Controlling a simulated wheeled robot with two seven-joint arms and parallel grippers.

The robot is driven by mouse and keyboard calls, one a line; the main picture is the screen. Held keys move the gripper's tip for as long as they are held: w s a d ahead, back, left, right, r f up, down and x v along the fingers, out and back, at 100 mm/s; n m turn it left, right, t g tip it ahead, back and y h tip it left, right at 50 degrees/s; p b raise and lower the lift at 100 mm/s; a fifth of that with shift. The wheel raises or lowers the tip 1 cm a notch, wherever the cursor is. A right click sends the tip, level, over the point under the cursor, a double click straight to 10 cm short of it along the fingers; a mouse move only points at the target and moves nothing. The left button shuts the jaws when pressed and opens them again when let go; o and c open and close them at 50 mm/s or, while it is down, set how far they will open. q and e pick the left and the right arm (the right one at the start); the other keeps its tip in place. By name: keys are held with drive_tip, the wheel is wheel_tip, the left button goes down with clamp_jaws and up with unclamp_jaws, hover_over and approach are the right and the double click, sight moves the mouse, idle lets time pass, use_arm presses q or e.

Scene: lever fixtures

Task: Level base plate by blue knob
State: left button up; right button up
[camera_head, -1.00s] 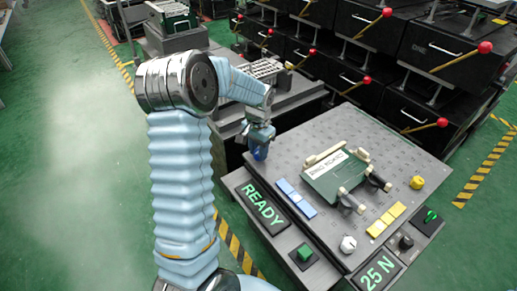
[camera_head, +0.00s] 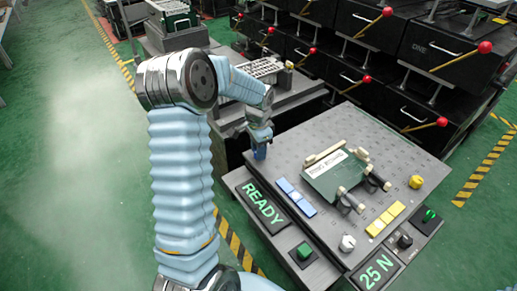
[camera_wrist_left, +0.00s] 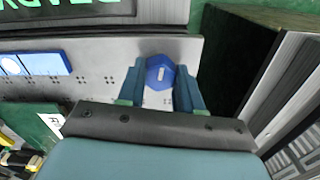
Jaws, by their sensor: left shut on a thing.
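The base plate (camera_head: 403,151) is a dark grey, dotted slab on a bench fixture. The blue knob (camera_wrist_left: 158,72) sits near its left corner in the head view and has a pale mark on its face. My left gripper (camera_wrist_left: 161,88) has one finger on each side of the blue knob and is shut on it. In the head view my left gripper (camera_head: 260,150) points down at that corner and largely hides the knob. A yellow knob (camera_head: 416,182) and a white knob (camera_head: 347,243) stand at other corners. My right gripper is not in view.
Displays read READY (camera_head: 262,203) and 25 N (camera_head: 377,271). Black boxes with red-tipped levers (camera_head: 455,45) crowd behind.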

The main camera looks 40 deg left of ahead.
use_arm(q)
drive_tip(key=o, duration=1)
drive_tip(key=shift+o, duration=0.2)
wheel_tip(320, 180, up, 14)
drive_tip(key=shift+p, duration=0.45)
drive_tip(key=shift+f, duration=0.1)
